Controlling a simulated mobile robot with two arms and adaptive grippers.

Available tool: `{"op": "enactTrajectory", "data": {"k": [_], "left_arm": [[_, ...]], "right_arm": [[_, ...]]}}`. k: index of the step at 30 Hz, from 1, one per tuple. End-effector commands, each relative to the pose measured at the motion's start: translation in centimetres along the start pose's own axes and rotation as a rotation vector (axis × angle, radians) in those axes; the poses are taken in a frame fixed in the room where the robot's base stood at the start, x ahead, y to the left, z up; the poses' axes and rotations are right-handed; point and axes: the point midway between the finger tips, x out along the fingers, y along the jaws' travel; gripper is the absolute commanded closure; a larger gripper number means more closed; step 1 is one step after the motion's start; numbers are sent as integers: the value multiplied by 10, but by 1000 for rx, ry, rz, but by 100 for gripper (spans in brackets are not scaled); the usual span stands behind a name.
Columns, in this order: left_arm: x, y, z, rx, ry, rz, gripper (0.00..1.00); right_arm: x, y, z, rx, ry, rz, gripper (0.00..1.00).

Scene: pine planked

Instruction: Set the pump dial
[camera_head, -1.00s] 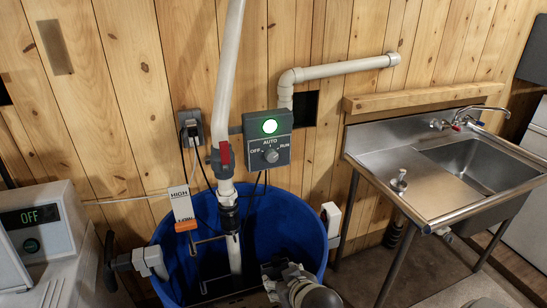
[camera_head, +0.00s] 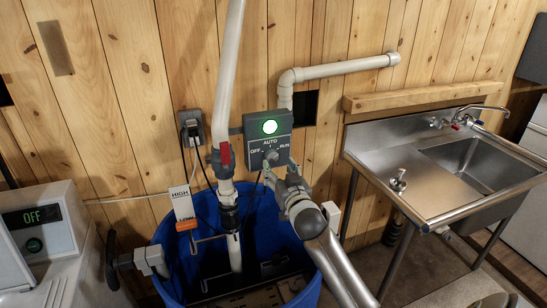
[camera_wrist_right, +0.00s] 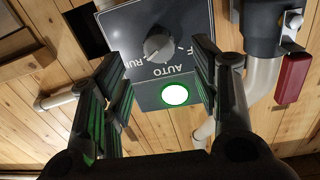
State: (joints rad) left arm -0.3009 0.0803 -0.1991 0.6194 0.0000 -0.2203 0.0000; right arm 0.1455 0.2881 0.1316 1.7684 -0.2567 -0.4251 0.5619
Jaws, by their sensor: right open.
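The pump control box (camera_head: 267,131) is a dark grey panel on the plank wall with a lit green lamp (camera_head: 269,127) and the labels OFF, AUTO and RUN. Its round grey dial (camera_head: 271,155) sits below the labels; it also shows in the right wrist view (camera_wrist_right: 158,46), where the panel is upside down. I cannot tell surely where its pointer stands. My right gripper (camera_head: 280,168) is just in front of the dial. In the right wrist view the gripper (camera_wrist_right: 158,58) is open, its fingers on either side of the dial, apparently not touching it.
A white pipe (camera_head: 228,70) with a red-handled valve (camera_head: 225,154) stands close left of the box. The blue tub (camera_head: 190,265) is below. A HIGH/LOW float card (camera_head: 182,203) hangs at its left. A steel sink (camera_head: 470,165) is at right.

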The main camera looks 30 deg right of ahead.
Motion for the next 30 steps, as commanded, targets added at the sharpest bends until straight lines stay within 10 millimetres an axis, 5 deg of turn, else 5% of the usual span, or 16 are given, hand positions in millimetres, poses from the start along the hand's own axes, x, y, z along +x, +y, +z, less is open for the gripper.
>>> {"op": "enactTrajectory", "data": {"k": [12, 26, 30], "left_arm": [[-14, 0, -2, 1, 1, 0, 100], [-15, 0, -3, 2, 2, 1, 100], [-15, 0, -3, 2, 2, 1, 100]], "right_arm": [[52, 0, -1, 1, -1, 0, 44], [59, 0, 0, 0, -1, 0, 44], [59, 0, 1, 0, -2, 0, 62]]}}
